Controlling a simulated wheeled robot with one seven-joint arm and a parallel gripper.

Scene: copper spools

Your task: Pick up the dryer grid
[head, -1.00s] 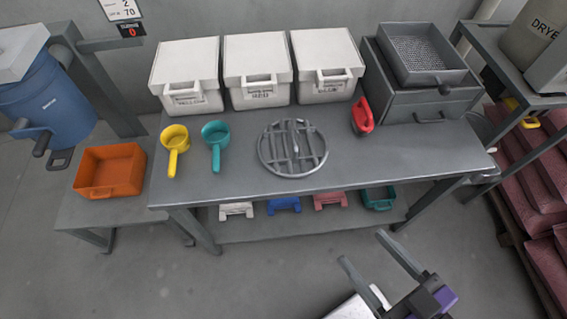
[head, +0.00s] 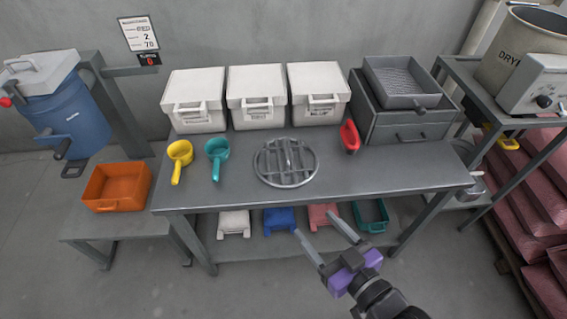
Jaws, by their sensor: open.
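The dryer grid is most likely the round grey metal grid (head: 286,162) with crossing bars and a raised middle handle. It lies flat on the grey table (head: 230,197), near the middle of the top. My gripper (head: 327,240) is open and empty. In the head view it appears in front of the table's front edge, below and to the right of the grid and apart from it. Its two grey fingers point up and to the left. Nothing covers the grid.
Behind the grid stand three white lidded bins (head: 257,97). A red scoop (head: 349,137) lies right of it, beside a grey drawer box (head: 405,122). Yellow (head: 179,155) and teal (head: 217,152) scoops lie left. A lower shelf (head: 240,251) holds coloured items. A dryer drum (head: 525,45) stands far right.

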